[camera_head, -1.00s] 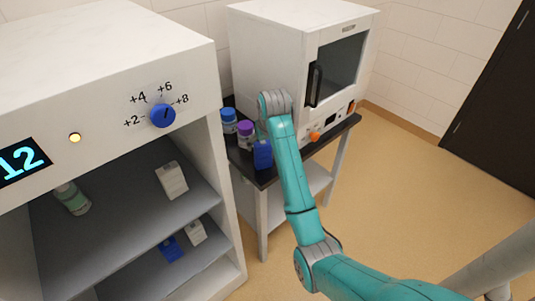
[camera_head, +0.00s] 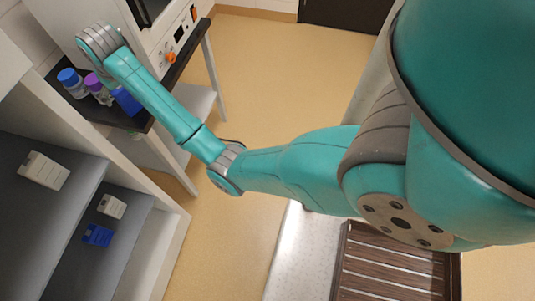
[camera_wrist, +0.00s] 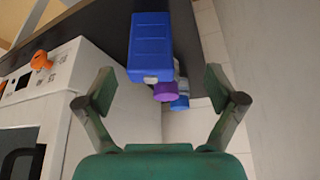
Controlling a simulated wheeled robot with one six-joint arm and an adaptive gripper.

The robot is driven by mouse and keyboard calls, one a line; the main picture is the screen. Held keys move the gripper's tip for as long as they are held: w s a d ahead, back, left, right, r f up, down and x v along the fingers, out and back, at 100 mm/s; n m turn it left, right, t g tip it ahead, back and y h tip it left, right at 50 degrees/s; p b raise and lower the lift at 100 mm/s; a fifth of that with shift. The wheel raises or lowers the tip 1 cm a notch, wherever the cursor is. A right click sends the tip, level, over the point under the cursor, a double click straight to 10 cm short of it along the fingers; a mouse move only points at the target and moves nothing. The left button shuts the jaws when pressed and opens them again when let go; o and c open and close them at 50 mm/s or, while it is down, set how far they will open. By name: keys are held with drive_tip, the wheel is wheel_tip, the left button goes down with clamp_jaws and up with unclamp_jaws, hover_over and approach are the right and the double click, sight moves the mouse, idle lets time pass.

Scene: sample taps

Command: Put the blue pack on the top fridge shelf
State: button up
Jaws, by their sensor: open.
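A blue pack (camera_head: 126,102) stands on the dark-topped table (camera_head: 112,117), partly behind my arm in the head view. In the wrist view the blue pack (camera_wrist: 150,48) is beyond and between my fingertips. My gripper (camera_wrist: 160,90) is open and empty, with its two fingers spread wide and apart from the pack. The fingers cannot be made out in the head view. The fridge (camera_head: 140,235) is open at the lower left, with an upper shelf (camera_head: 75,190) and a lower shelf (camera_head: 110,265) showing.
A purple-capped bottle (camera_wrist: 172,92) and a blue-capped bottle (camera_wrist: 181,103) stand close to the pack. A white box-shaped appliance (camera_wrist: 75,90) is beside them. White packs are on the upper shelf (camera_head: 43,170) and lower shelf (camera_head: 112,206), with another blue pack (camera_head: 98,235) on the lower one.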

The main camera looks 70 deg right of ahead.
drive_tip(key=s+a+f+t, duration=0.1)
drive_tip(key=s+a+f, duration=0.3)
drive_tip(key=f, duration=0.3)
drive_tip(key=s+a+f+t, duration=0.1)
drive_tip(key=s+a+f, duration=0.25)
drive_tip(key=f, duration=0.45)
drive_tip(key=s+a+f+n+t, duration=0.1)
drive_tip(key=s+a+f, duration=0.2)
drive_tip(key=s, duration=0.4)
drive_tip(key=s+a+f+n+t, duration=0.1)
drive_tip(key=s+a+f, duration=0.3)
drive_tip(key=s, duration=0.3)
drive_tip(key=s+a+r+n+t+y, duration=0.1)
drive_tip(key=s+a+r+t, duration=0.2)
drive_tip(key=s, duration=0.9)
drive_tip(key=s+a+r+t, duration=0.1)
drive_tip(key=s+a+r, duration=0.4)
drive_tip(key=s, duration=0.6)
drive_tip(key=s+r+t, duration=0.2)
drive_tip(key=s+r, duration=0.5)
drive_tip(key=r, duration=0.2)
drive_tip(key=shift+s+d+n+y, duration=0.2)
drive_tip(key=shift+d+n+y, duration=0.1)
drive_tip(key=shift+n, duration=0.1)
drive_tip(key=shift+o, duration=0.5)
drive_tip(key=shift+s+a+r, duration=0.1)
drive_tip(key=shift+s+r, duration=0.1)
drive_tip(key=shift+r, duration=0.2)
